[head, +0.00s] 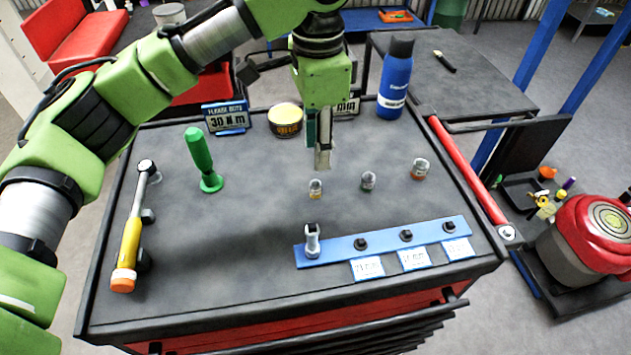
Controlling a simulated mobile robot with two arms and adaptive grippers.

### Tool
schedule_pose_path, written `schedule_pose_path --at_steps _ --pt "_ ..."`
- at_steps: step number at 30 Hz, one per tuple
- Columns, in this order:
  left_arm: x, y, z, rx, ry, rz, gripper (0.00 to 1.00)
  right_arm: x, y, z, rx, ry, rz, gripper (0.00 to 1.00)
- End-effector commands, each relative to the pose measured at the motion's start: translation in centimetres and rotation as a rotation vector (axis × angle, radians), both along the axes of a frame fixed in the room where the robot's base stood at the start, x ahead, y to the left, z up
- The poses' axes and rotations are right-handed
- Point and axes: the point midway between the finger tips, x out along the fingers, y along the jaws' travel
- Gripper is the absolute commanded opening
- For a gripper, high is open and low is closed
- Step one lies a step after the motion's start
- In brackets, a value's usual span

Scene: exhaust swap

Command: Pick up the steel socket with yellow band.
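The steel socket with yellow band (316,189) stands upright on the dark worktop, leftmost of three loose sockets. My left gripper (322,158) points down just above and slightly behind it in the picture, with a gap between fingertips and socket. The fingers are seen nearly edge-on, so their opening cannot be judged. A socket with a dark greenish band (368,181) and one with an orange-red band (420,169) stand to the right. My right gripper is not in view.
A blue rail (385,243) with pegs, one holding a tall socket (312,240), lies in front. A torque wrench (131,240) and green-handled tool (200,155) are left. A yellow-topped tin (286,119), small signs and a blue bottle (395,80) stand behind.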

Motion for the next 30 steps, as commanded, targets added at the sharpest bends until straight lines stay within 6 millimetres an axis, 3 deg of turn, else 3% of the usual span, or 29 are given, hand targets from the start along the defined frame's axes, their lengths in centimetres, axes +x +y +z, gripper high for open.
schedule_pose_path --at_steps 6,14,21,30 --pt "0.0 0.1 -3.8 0.003 0.002 0.003 0.33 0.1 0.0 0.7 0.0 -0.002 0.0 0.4" --pt "0.0 0.1 -5.8 0.003 0.002 0.001 0.33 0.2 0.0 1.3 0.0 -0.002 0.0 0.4" --pt "-0.1 0.0 -9.3 0.002 0.001 0.001 0.33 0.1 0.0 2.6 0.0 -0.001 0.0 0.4" --pt "0.0 0.0 -10.3 0.001 0.0 0.001 0.33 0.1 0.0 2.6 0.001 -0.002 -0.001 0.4"
